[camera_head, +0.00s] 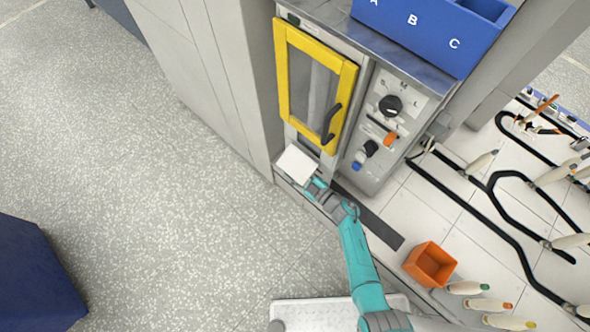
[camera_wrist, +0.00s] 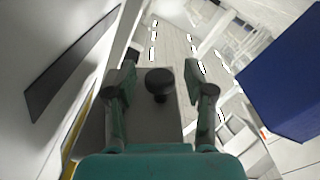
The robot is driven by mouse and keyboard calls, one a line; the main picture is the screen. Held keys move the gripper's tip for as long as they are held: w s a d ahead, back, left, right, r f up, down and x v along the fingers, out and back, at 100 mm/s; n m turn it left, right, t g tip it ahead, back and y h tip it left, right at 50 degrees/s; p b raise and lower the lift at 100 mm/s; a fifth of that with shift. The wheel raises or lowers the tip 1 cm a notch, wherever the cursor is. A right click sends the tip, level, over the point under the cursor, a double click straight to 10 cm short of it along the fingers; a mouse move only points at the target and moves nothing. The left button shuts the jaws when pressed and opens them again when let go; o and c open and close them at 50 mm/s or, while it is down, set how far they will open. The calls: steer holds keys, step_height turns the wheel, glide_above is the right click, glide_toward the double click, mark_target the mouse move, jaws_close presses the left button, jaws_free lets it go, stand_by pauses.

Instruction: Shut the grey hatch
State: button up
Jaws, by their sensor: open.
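The grey hatch (camera_head: 296,164) shows in the head view as a small pale panel sticking out below the yellow-framed door, so it seems to stand open. In the wrist view a grey panel (camera_wrist: 150,128), apparently the hatch, carries a round black knob (camera_wrist: 159,80). My gripper (camera_head: 315,187) is at the near right edge of the pale panel. In the wrist view my gripper (camera_wrist: 164,85) is open, with one finger on each side of the knob and a visible gap to each. Whether anything touches is unclear. The hatch's hinge is hidden.
The yellow-framed door (camera_head: 312,88) above looks closed; its black handle (camera_head: 331,122) sticks out. A control panel (camera_head: 385,130) with knobs is to the right. A blue box (camera_wrist: 285,75) fills the wrist view's right.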

steer(key=shift+c, duration=0.2)
jaws_close()
